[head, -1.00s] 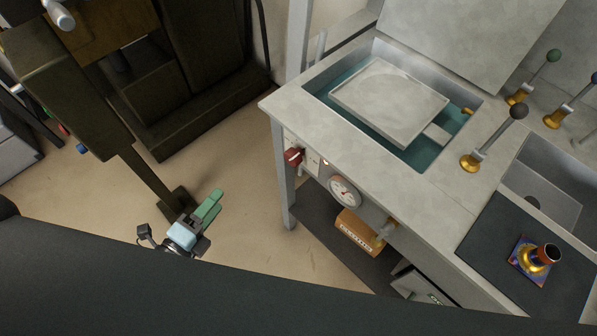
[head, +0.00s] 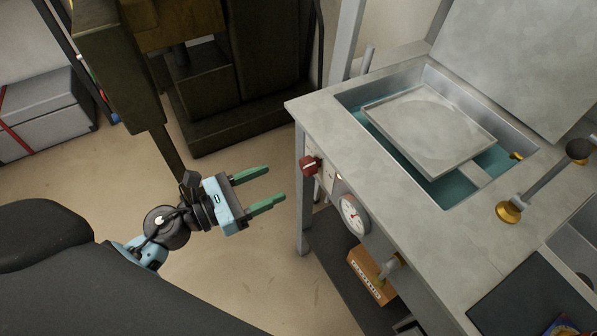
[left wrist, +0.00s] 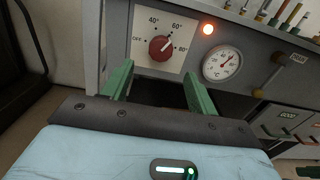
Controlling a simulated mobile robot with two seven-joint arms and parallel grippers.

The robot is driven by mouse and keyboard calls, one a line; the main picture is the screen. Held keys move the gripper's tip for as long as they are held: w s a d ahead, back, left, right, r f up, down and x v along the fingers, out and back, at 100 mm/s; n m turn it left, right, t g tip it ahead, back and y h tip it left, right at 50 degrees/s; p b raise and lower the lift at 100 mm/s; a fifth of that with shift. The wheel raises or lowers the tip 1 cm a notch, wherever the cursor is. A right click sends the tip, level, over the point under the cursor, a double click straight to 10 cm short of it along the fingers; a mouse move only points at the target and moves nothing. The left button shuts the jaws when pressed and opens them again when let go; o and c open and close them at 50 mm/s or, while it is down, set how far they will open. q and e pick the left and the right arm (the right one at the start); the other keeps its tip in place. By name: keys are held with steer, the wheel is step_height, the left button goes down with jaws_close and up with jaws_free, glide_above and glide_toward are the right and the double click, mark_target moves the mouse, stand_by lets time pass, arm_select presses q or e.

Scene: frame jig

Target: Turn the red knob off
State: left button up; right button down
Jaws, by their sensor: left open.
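The red knob (head: 309,165) sits on the front panel of the grey metal bench, near its left corner. In the left wrist view the red knob (left wrist: 161,48) is on a white dial plate (left wrist: 150,25) marked OFF, 40°, 60° and 80°. Its pointer is turned to the upper right, between 60° and 80°. An orange lamp (left wrist: 208,29) beside it is lit. My left gripper (head: 268,187) is open and empty, to the left of the knob and apart from it. Its green fingers frame the knob from below in the left wrist view (left wrist: 160,82). My right gripper is not in view.
A round gauge (head: 353,214) is right of the knob on the panel. The bench top holds a water basin with a metal plate (head: 430,130) and a lever (head: 540,185). A cardboard box (head: 371,273) sits below.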

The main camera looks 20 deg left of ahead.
mark_target(303, 169)
arm_select(q)
steer(key=p+x, duration=0.1)
steer(key=x, duration=0.5)
steer(key=shift+w+d, duration=0.2)
steer(key=shift+w, duration=0.1)
steer(key=shift+w+d, duration=0.3)
steer(key=shift+w, duration=0.05)
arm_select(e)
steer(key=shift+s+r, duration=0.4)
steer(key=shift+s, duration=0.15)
arm_select(q)
steer(key=c, duration=1)
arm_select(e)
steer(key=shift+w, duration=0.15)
